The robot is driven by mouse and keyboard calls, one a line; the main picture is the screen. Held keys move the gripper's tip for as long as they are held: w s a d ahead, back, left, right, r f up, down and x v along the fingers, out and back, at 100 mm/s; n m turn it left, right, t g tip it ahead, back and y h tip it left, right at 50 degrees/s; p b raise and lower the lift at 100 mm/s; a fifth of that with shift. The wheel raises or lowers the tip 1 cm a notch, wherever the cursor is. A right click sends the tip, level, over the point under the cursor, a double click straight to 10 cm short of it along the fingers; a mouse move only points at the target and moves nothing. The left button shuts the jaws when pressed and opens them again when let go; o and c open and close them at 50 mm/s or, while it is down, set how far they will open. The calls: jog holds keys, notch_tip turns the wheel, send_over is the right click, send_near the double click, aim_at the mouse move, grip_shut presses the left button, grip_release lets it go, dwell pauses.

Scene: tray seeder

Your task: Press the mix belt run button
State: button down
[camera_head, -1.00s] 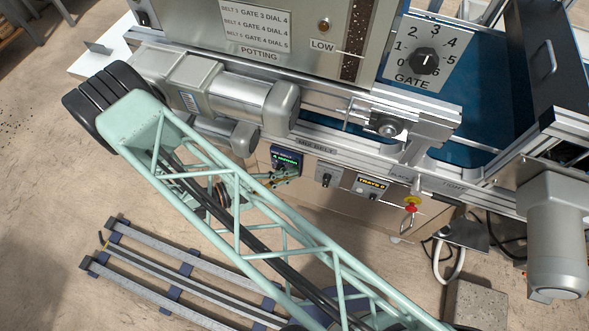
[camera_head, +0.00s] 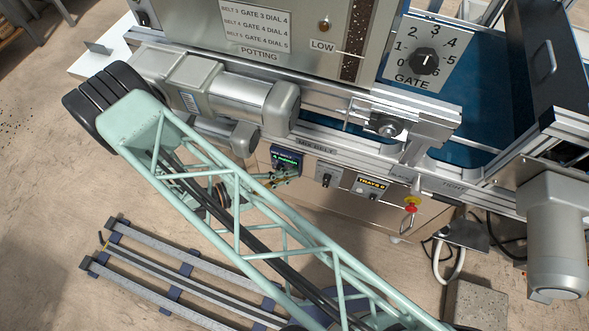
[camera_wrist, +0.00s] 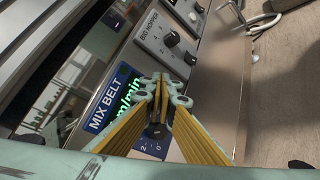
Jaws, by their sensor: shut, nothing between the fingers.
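The mix belt panel (camera_head: 287,158) is a small dark blue unit with a green display on the machine's front. In the wrist view its blue "MIX BELT" label (camera_wrist: 102,108) and part of a green "m/min" display (camera_wrist: 128,88) show left of my fingers. My gripper (camera_wrist: 164,80) is shut and empty, its yellow fingers and mint tips in front of this panel. A dark knob (camera_wrist: 156,131) with the digits 2 and 0 below it shows between the fingers. No run button can be made out; my fingers hide part of the panel. In the head view my gripper (camera_head: 284,179) is just below the panel.
The big hopper panel (camera_wrist: 165,42) with dark knobs lies beyond my fingertips. In the head view, a "TRAYS" display (camera_head: 371,184) and a red emergency stop (camera_head: 411,208) are to the right. A metal rail (camera_head: 330,152) runs above the panels.

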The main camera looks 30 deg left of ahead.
jog(key=shift+w, duration=0.45)
dwell(0.6)
jog(key=shift+s+b, duration=0.3)
jog(key=shift+s, duration=0.2)
dwell(0.4)
jog(key=shift+s+d, duration=0.2)
jog(key=shift+s, duration=1.25)
jog(key=shift+s+d, duration=0.2)
jog(key=shift+s, duration=1.25)
jog(key=shift+a, duration=0.1)
